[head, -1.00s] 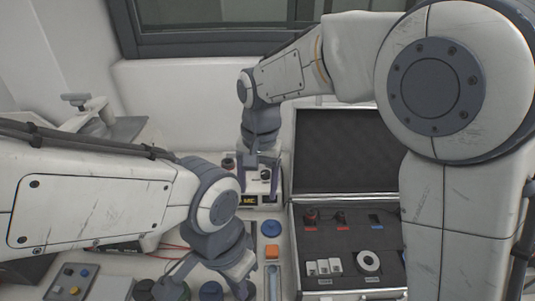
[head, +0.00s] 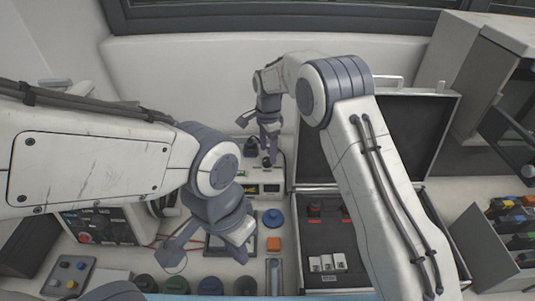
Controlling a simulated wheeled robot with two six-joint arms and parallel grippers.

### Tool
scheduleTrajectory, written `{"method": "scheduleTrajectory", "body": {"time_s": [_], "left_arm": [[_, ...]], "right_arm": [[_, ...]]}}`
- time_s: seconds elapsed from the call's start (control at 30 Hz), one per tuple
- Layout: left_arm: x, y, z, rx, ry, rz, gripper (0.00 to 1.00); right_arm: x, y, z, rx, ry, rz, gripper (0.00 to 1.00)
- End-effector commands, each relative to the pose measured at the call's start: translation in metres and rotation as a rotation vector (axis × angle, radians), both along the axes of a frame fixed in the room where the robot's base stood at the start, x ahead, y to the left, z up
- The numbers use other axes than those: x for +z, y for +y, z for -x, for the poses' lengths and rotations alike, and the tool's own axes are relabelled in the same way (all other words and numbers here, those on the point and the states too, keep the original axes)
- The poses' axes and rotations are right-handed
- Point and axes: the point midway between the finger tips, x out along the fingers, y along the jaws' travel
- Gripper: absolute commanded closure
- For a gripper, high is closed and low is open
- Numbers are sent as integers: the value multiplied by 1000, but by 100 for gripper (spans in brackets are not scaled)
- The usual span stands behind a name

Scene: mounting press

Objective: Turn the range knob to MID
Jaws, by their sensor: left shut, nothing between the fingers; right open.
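A small pale instrument box (head: 265,189) with a dark front window stands at the back of the bench. A dark knob (head: 266,162) shows on its top, just below my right gripper (head: 268,152). That gripper points down, its fingers open around or just above the knob; I cannot tell whether they touch it. A second dark round part (head: 251,148) sits to the left of the fingers. The knob's pointer and the MID mark are too small to read. My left gripper (head: 241,254) is shut and empty, lower in the view and nearer, over a dark-framed pad.
An open case (head: 312,262) with a raised lid stands right of the instrument. A blue disc (head: 273,217) and an orange block (head: 273,244) lie in front of it. A button panel (head: 68,277) is at the lower left, and bins (head: 515,225) are at the right.

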Motion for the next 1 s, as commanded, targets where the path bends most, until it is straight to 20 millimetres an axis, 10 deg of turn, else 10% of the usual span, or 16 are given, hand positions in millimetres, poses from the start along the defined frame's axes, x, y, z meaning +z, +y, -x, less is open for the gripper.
{"method": "scheduleTrajectory", "body": {"time_s": [0.57, 0.77, 1.0], "left_arm": [[9, 0, 0, 1, 0, 0, 100], [9, 0, 0, 1, 0, 0, 100], [9, 0, 0, 1, 0, 0, 100]], "right_arm": [[-33, 3, 0, 5, -1, 0, 28], [-32, 3, 0, 5, 0, 0, 100], [-32, 2, 0, 16, 0, 0, 100]]}}
